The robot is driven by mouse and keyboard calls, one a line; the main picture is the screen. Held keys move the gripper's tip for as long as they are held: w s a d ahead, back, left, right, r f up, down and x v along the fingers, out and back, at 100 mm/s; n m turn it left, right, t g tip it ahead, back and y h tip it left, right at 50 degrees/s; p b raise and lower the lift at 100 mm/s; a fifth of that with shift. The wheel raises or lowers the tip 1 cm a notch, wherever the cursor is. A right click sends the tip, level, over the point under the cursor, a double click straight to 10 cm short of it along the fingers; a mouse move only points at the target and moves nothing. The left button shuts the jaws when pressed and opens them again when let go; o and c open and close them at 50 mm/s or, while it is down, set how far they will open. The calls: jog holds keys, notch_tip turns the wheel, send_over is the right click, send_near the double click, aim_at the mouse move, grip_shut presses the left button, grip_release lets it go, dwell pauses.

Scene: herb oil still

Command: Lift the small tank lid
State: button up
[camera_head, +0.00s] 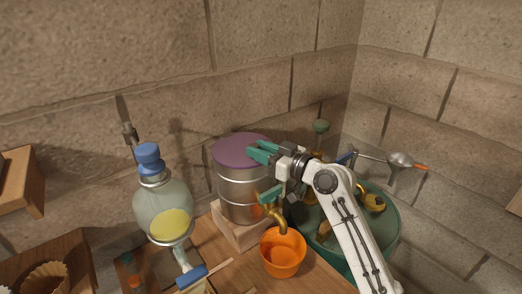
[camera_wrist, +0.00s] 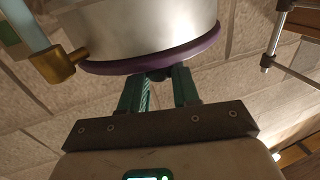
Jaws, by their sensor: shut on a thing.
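The small tank (camera_head: 243,190) is a silvery metal cylinder on a wooden block, with a flat purple lid (camera_head: 234,149) on top. The lid looks level and in contact with the tank's top edge. My gripper (camera_head: 255,151) reaches in from the right at the lid's near right rim. In the wrist view, the green fingers (camera_wrist: 159,82) stand on both sides of a small dark piece (camera_wrist: 159,73) at the lid's purple rim (camera_wrist: 205,52) and are shut on it. The fingers partly hide this piece.
A glass flask (camera_head: 163,207) with yellow liquid and a blue stopper stands left of the tank. An orange cup (camera_head: 283,254) sits in front, under a brass spout. A green tub (camera_head: 385,239) stands at the right. Stone walls close the corner behind.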

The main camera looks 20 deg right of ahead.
grip_shut()
jog(key=shift+r, duration=0.15)
jog(key=shift+w+a+r+b, duration=0.1)
jog(key=shift+w+r+b, duration=0.1)
jog(key=shift+r, duration=0.35)
jog(key=shift+w+a+r+b, duration=0.1)
jog(key=shift+r+b, duration=0.05)
jog(key=shift+r, duration=0.4)
jog(key=w+a+r+g, duration=0.1)
jog(key=w+a+r, duration=0.1)
jog(key=w+r, duration=0.6)
jog(key=shift+a+r+h, duration=0.2)
jog(key=shift+r+h, duration=0.2)
jog(key=shift+r, duration=0.5)
jog(key=shift+w+f, duration=0.1)
